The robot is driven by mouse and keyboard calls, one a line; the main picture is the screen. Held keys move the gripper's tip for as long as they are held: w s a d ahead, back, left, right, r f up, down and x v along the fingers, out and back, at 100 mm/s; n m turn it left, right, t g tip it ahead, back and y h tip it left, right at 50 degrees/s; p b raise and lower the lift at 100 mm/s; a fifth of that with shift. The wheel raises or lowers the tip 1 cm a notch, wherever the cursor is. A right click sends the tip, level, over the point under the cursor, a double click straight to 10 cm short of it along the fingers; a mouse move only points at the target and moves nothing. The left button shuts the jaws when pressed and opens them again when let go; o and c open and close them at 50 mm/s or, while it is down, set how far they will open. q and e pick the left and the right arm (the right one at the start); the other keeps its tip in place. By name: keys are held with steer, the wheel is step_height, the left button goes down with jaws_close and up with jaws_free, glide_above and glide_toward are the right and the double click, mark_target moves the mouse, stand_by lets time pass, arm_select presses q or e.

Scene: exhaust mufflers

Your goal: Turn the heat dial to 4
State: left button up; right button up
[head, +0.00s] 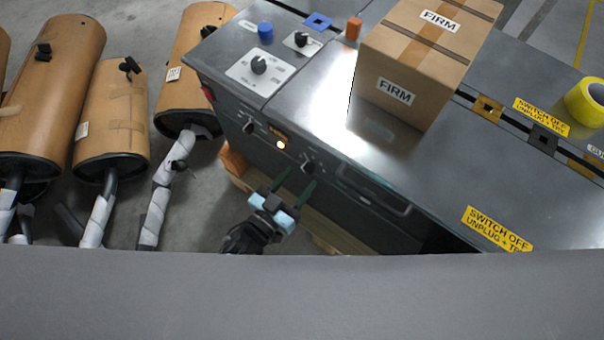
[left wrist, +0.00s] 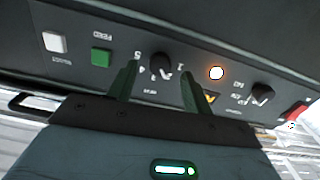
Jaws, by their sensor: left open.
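The heat dial (head: 307,166) is a black knob on the dark front panel of the grey machine. In the left wrist view, the dial (left wrist: 161,66) has white numbers around it, among them 5, 4 and 1, and small inverted lettering beneath. I cannot tell exactly which number its pointer marks. My left gripper (head: 301,177) is open at the front panel. In the left wrist view, its two dark green fingers (left wrist: 159,80) stand on either side of the dial, with visible gaps. My right gripper is not in view.
A lit orange lamp (head: 281,145) and another black knob (head: 248,127) sit beside the dial. In the wrist view, green (left wrist: 101,56) and white (left wrist: 54,42) buttons lie on the other side. A panel handle (head: 375,190) juts out. A cardboard box (head: 425,60) stands on top.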

mark_target(309, 168)
arm_select(q)
steer(key=shift+x, duration=1.1)
steer(key=c, duration=1)
steer(key=shift+o, duration=0.2)
